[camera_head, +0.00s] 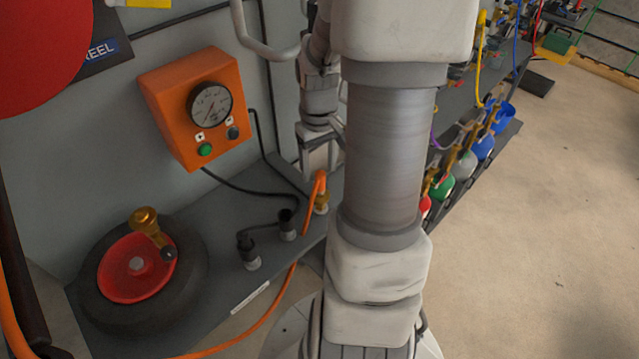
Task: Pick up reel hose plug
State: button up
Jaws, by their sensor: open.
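The orange hose (284,285) runs across the front of the grey shelf and rises to a brass end fitting (322,203), which looks like the reel hose plug. The fitting sits at the back right of the shelf, close to my arm. My gripper (319,166) points down just above and behind the hose end, with its fingers apart. The hose bend partly covers it, and my arm's large links hide the area to the right. I cannot tell whether the fingers are around the plug or only behind it.
An orange gauge box (160,112) is on the grey wall. Two dark capped fittings (288,230) (249,254) stand on the shelf, left of the hose end. A black wheel with a red hub (112,275) lies at left.

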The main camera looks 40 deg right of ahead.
aim_at(320, 173)
jog(key=f, duration=0.2)
jog(key=f+b, duration=0.1)
jog(key=f, duration=0.2)
jog(key=shift+d, duration=0.2)
jog(key=shift+r, duration=0.1)
grip_shut()
